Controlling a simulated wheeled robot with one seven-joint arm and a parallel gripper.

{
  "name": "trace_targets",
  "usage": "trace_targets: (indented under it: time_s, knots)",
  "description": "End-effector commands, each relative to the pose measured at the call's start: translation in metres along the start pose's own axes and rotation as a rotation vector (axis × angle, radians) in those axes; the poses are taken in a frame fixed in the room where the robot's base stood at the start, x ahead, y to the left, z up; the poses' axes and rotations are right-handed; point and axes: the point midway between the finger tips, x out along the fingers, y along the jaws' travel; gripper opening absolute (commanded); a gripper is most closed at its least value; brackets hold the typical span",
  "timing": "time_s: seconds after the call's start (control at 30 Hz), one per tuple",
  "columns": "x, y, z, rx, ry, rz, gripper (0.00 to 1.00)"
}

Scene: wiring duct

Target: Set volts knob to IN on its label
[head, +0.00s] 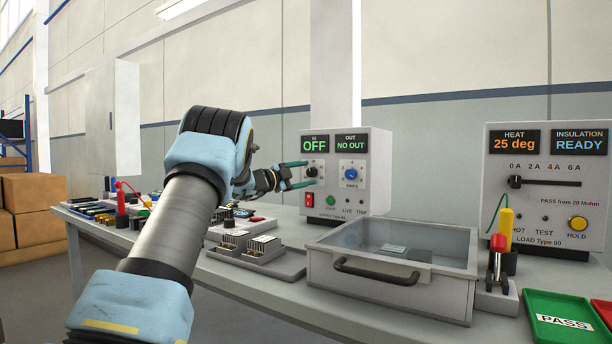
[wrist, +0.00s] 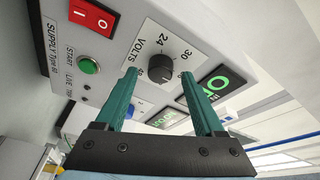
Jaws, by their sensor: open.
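The volts knob (head: 311,172) is a small black knob on the front of the grey supply box (head: 345,200). In the wrist view the knob (wrist: 162,71) has the word VOLTS and numbers around it, 24 and 30 among them. A display (head: 314,145) headed IN above the knob reads OFF. My gripper (head: 309,173) is open, its teal fingers pointing at the panel on either side of the knob. In the wrist view the gripper (wrist: 160,74) shows a gap between each finger and the knob; contact is not visible. The knob's pointer direction is unclear.
A blue amps knob (head: 351,174), a red rocker switch (head: 309,200) and a green START button (wrist: 89,66) sit close by. A clear-lidded box (head: 394,290) and a grey parts tray (head: 255,262) stand on the bench. The load unit (head: 545,190) is at right.

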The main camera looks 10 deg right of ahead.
Motion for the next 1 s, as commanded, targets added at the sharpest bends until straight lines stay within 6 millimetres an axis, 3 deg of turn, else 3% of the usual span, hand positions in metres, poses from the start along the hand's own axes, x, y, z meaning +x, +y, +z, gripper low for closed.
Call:
trace_targets:
  time_s: [0.5,0.7,1.0]
  knots:
    - [-0.090,0.000,0.001,0.000,-0.003,-0.001,0.71]
    - [-0.102,0.001,0.000,-0.001,-0.001,0.000,0.71]
    - [-0.102,-0.001,0.000,0.000,-0.001,0.000,0.71]
